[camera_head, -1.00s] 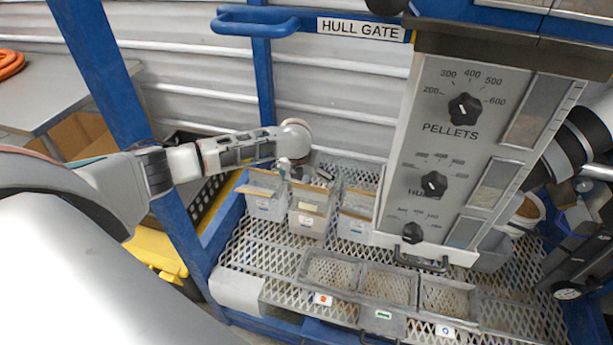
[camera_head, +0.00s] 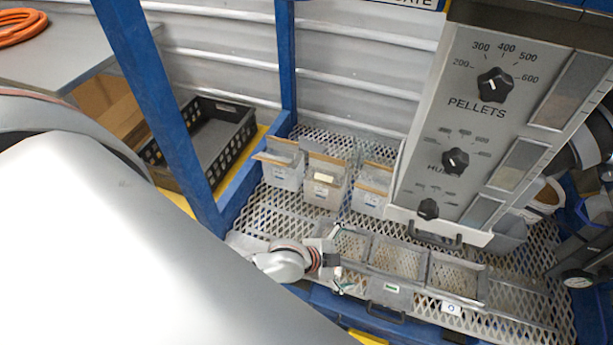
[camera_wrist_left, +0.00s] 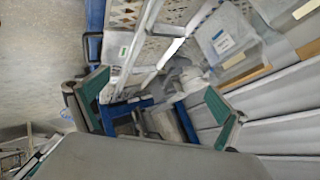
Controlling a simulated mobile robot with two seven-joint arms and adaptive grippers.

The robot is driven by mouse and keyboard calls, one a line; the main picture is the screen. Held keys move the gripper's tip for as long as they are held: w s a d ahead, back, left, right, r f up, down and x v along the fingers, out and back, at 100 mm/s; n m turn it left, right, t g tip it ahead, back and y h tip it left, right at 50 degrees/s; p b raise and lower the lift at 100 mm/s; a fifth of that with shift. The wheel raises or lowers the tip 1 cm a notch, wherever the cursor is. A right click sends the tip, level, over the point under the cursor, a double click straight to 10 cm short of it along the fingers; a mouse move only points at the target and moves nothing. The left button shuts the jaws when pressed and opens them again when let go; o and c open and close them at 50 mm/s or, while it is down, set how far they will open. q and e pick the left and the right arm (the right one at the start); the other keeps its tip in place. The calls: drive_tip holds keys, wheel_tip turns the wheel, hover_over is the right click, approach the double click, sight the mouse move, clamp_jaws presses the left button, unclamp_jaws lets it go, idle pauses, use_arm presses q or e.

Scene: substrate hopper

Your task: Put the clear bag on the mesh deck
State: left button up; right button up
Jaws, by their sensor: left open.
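Three pale, see-through-looking bags with brown top strips stand in a row at the back of the mesh deck (camera_head: 262,215): a left one (camera_head: 283,172), a middle one (camera_head: 325,187) and a right one (camera_head: 371,197). I cannot tell which is the task's clear bag. In the left wrist view a clear bag (camera_wrist_left: 228,42) with a white label and brown strip lies at upper right, outside the fingers. My left gripper (camera_head: 335,270) is open at the left end of the front trays; its spread fingers show in the wrist view (camera_wrist_left: 155,100). My right gripper is not in view.
Mesh trays (camera_head: 398,258) in a row stand at the deck's front, partly behind my left gripper. The grey dial panel (camera_head: 475,130) rises at the right. A blue post (camera_head: 160,110) stands left, with a black crate (camera_head: 205,140) beyond. Bare mesh lies between bags and trays.

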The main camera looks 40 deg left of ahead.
use_arm(q)
drive_tip(key=s+a+n+t+y, duration=0.1)
drive_tip(key=s+a+n+y, duration=0.1)
drive_tip(key=s+a+n, duration=0.5)
drive_tip(key=s+n, duration=0.2)
drive_tip(key=s, duration=0.2)
drive_tip(key=shift+r+n+t, duration=0.25)
drive_tip(key=shift+n+t, duration=0.05)
idle(0.5)
